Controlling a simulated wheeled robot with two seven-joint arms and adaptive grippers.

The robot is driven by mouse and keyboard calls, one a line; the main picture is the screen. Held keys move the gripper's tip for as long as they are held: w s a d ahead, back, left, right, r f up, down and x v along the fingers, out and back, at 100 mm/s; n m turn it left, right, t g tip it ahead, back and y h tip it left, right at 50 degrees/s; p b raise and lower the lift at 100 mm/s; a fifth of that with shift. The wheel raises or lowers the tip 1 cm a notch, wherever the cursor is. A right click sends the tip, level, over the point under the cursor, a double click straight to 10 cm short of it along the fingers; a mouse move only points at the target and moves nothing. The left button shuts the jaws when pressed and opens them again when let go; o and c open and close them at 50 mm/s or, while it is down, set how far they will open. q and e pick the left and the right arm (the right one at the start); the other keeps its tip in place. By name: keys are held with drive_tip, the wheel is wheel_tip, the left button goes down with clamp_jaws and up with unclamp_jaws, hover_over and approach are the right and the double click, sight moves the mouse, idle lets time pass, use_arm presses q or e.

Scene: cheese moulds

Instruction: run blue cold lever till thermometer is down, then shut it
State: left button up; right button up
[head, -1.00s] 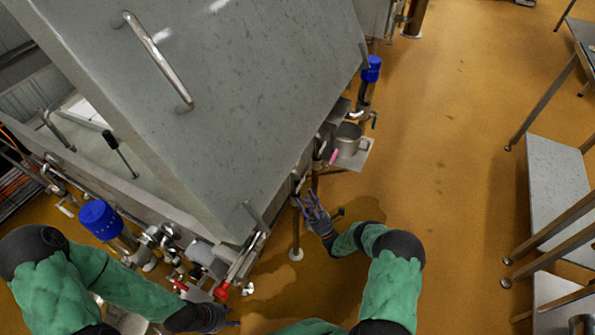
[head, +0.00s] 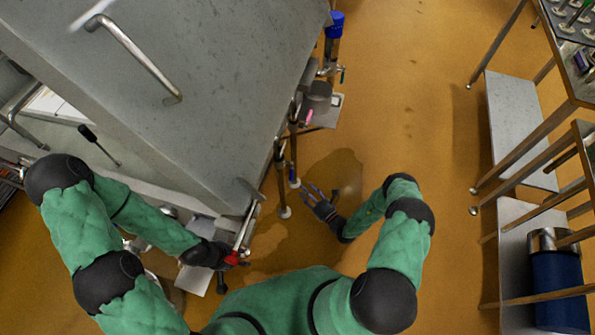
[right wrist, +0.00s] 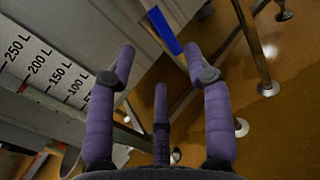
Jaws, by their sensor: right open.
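A blue piece that looks like the cold lever (right wrist: 164,31) is beyond my fingers in the right wrist view. My right gripper (head: 314,197) is open and empty, over the floor to the right of the vat's pipes in the head view. Its spread fingers also show in the right wrist view (right wrist: 158,60). My left gripper (head: 222,256) is beside a red handle (head: 236,258) at the vat's near corner; I cannot tell whether its fingers hold it. A black-handled stick (head: 100,145) stands at the vat's opening; I cannot tell if it is the thermometer. No reading is legible.
The grey vat (head: 220,90) fills the upper left. A litre scale (right wrist: 45,75) is at left in the right wrist view. Steel racks (head: 515,120) stand at right. The floor between is clear.

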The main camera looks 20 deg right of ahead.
sight(292, 175)
drive_tip(key=b+x, duration=0.2)
drive_tip(key=x, duration=0.8)
drive_tip(key=shift+w, duration=0.3)
clamp_jaws()
